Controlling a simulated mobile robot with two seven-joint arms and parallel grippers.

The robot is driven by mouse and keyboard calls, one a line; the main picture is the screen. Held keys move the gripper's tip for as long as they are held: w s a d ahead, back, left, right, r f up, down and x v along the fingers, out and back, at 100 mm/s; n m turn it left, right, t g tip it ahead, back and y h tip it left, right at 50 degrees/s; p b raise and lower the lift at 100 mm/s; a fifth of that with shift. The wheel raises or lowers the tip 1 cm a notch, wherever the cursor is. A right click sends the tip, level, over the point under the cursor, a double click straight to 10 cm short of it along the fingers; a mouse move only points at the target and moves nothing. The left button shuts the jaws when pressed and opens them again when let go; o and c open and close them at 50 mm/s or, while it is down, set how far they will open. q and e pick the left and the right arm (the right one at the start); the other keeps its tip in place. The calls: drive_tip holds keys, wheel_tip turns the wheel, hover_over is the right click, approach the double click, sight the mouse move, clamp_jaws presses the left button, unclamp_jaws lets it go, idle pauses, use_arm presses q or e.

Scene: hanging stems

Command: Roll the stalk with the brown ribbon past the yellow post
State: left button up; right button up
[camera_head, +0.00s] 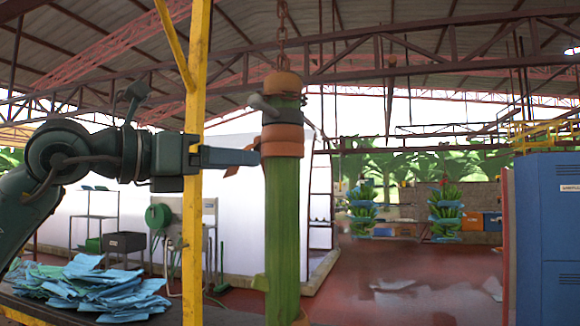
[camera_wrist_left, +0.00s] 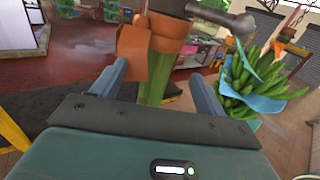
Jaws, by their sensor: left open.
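The green stalk (camera_head: 281,225) hangs upright from a chain in the middle of the head view. A brown-orange ribbon (camera_head: 283,140) wraps its upper part, with a loose tail toward my gripper. A grey handle-like piece sticks out left above the ribbon. The yellow post (camera_head: 193,240) stands left of the stalk, and my left arm crosses in front of it. My left gripper (camera_head: 256,157) is open, its fingertips close to the ribbon. In the left wrist view the stalk (camera_wrist_left: 155,90) and ribbon (camera_wrist_left: 168,36) appear between the spread fingers (camera_wrist_left: 158,80); contact cannot be told.
Blue sheets (camera_head: 95,290) lie piled on a table at lower left. A blue cabinet (camera_head: 545,240) stands at the right. Banana bunches (camera_head: 445,213) hang farther back; a green bunch (camera_wrist_left: 250,80) with blue wrapping shows at right in the wrist view. Open floor lies right of the stalk.

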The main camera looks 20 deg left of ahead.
sight(290, 165)
use_arm(q)
drive_tip(key=p+x, duration=0.3)
drive_tip(key=x, duration=0.8)
drive_tip(key=shift+s+d, duration=0.1)
drive_tip(key=shift+w+d+f, duration=0.1)
drive_tip(key=shift+w+d, duration=0.2)
drive_tip(key=shift+w, duration=0.15)
use_arm(e)
drive_tip(key=shift+d+r+h, duration=0.3)
drive_tip(key=shift+d+r, duration=0.2)
drive_tip(key=shift+r, duration=0.2)
use_arm(q)
drive_tip(key=shift+c, duration=0.4)
drive_tip(key=c, duration=1.3)
drive_tip(key=shift+o, duration=0.2)
use_arm(e)
drive_tip(key=shift+s, duration=0.1)
use_arm(q)
drive_tip(key=shift+a, duration=0.15)
use_arm(e)
drive_tip(key=shift+a, duration=0.1)
